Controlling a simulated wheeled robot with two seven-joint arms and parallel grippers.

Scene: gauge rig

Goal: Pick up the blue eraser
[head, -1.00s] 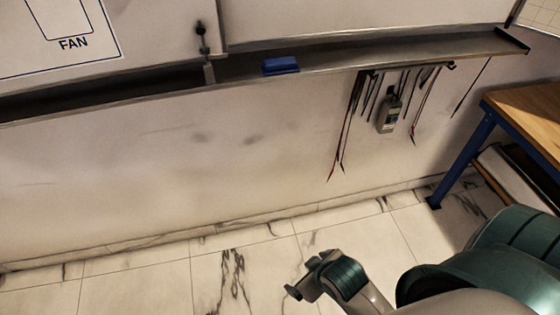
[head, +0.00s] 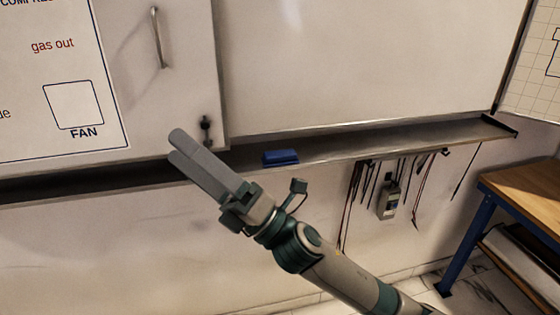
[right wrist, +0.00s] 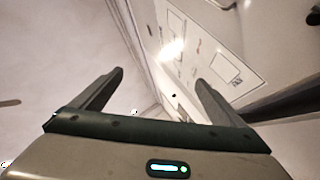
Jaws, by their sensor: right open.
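The blue eraser (head: 280,157) lies on the narrow ledge under the whiteboard in the head view. My right gripper (head: 177,146) is raised in front of the wall, left of the eraser, with its fingers pointing up and left. The right wrist view shows its two fingers (right wrist: 160,82) apart with nothing between them. The eraser cannot be made out in the right wrist view. My left gripper is not in view.
The ledge (head: 370,143) runs along the wall below the whiteboard (head: 370,60). A cabinet door with a handle (head: 158,38) and a small latch (head: 206,130) is to its left. Cables and a grey meter (head: 388,201) hang below the ledge. A wooden-topped bench (head: 525,195) stands at the right.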

